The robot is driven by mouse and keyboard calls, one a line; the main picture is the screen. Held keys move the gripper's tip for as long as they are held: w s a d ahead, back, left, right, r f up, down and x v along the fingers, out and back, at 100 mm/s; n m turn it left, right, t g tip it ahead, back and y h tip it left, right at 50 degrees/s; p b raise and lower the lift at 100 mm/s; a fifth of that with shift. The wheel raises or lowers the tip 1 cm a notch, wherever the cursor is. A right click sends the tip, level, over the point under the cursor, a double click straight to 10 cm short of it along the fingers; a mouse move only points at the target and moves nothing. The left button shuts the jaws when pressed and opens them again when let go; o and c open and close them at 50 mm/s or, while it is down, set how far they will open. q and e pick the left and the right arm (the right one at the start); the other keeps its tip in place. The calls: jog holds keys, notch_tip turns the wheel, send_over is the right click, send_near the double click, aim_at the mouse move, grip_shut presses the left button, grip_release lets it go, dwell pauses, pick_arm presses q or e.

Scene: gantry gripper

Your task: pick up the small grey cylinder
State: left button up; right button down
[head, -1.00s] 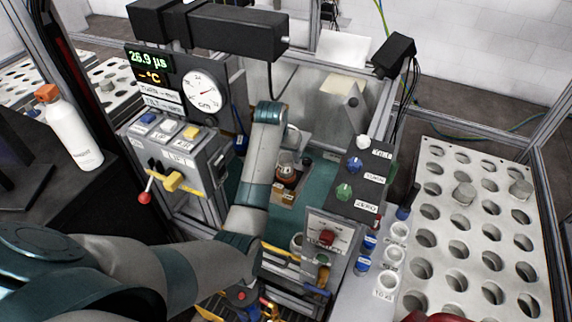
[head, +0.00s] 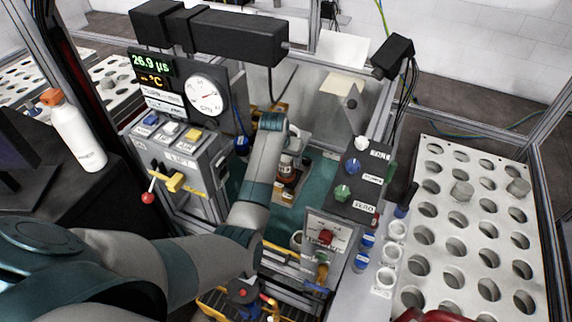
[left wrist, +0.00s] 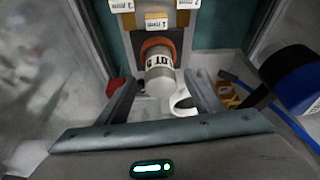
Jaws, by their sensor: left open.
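A small grey cylinder (left wrist: 159,76) with a white label in dark print stands in an orange-brown ring holder (left wrist: 157,44) in the left wrist view. In the head view the cylinder (head: 286,163) is a small shape on the machine's green deck, just beyond my left wrist. My left gripper (left wrist: 164,84) is open, its fingers apart to the left and right of the cylinder in the picture. I cannot tell how deep the cylinder sits between them. In the head view the fingers are mostly hidden by my arm.
A panel of switches and a gauge (head: 205,96) stands left of my arm. A knob box (head: 357,178) stands right. A perforated rack (head: 470,230) holds two grey cylinders. A black-and-blue object (left wrist: 292,80) is close on the right in the wrist view. A white bottle (head: 76,135) stands far left.

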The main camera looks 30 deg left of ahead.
pick_arm(q)
jog(key=shift+x, duration=1.25)
jog(key=shift+c, duration=0.6)
jog(key=shift+w+a, duration=0.1)
jog(key=c, duration=1.1)
jog(key=shift+c, duration=0.2)
jog(key=shift+r, duration=0.1)
jog(key=shift+r, duration=0.45)
notch_tip(320, 180, up, 4)
jog(key=shift+f, duration=0.25)
jog(key=d+r, duration=0.6)
jog(key=d, duration=0.5)
jog(key=shift+w+d+r, duration=0.25)
jog(key=shift+w+d, duration=0.1)
jog(key=shift+w, duration=0.1)
